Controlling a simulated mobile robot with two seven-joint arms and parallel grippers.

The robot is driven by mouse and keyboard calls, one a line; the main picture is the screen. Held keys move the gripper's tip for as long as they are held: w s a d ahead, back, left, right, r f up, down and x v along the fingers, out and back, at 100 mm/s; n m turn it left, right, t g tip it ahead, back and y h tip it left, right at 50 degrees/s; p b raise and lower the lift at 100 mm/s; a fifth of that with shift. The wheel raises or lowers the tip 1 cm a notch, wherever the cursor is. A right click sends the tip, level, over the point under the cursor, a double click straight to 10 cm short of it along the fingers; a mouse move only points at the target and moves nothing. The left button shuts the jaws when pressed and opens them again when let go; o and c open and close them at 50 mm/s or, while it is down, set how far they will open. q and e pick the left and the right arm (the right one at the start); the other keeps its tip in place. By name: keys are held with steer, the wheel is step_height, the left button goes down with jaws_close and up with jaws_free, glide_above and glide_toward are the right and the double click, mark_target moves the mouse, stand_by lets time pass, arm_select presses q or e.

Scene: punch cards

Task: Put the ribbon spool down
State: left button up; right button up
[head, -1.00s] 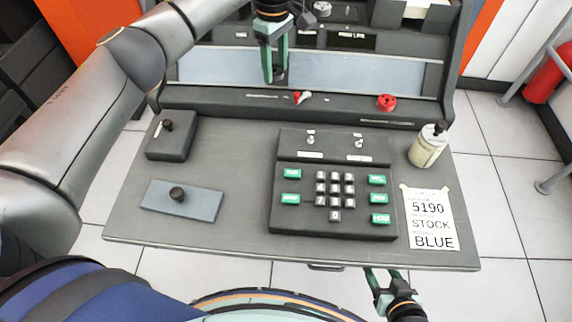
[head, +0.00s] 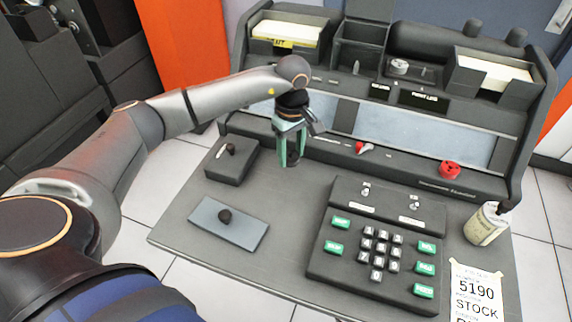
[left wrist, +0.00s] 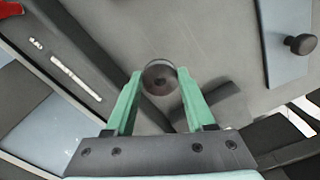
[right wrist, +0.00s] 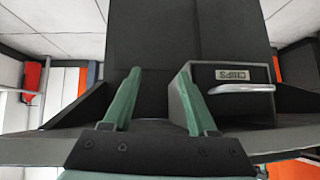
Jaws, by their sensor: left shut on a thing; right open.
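My left gripper (head: 290,157) is shut on the ribbon spool (left wrist: 160,78), a small dark, round, partly see-through disc between its green fingertips in the left wrist view. In the head view the fingers hide most of the spool. The gripper points down over the back left of the grey desk (head: 290,205), right of the black box with a knob and in front of the upright panel. I cannot tell whether the spool touches the desk. My right gripper (right wrist: 158,100) is open and empty, facing a drawer labelled CHIPS (right wrist: 232,90); it is outside the head view.
The black knob box (head: 232,160) and a grey plate with a knob (head: 228,222) lie to the left. The keypad console (head: 375,245) stands right of centre. A red switch (head: 365,148), a red knob (head: 450,169) and a bottle (head: 486,224) are further right. Bare desk lies before the gripper.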

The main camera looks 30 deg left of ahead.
mark_target(286, 175)
arm_select(q)
steer(key=shift+s+a+f, duration=0.2)
steer(key=shift+s+f, duration=0.1)
steer(key=shift+f, duration=0.15)
steer(key=shift+s+a+f, duration=0.1)
steer(key=shift+s+f, duration=0.05)
steer(key=shift+f, duration=0.8)
steer(key=shift+s+a+f, duration=0.1)
steer(key=shift+f, duration=0.8)
steer(key=o, duration=1.3)
steer(key=shift+f, duration=0.1)
step_height(286, 175, up, 12)
steer(key=shift+r+p, duration=0.15)
steer(key=shift+p, duration=0.2)
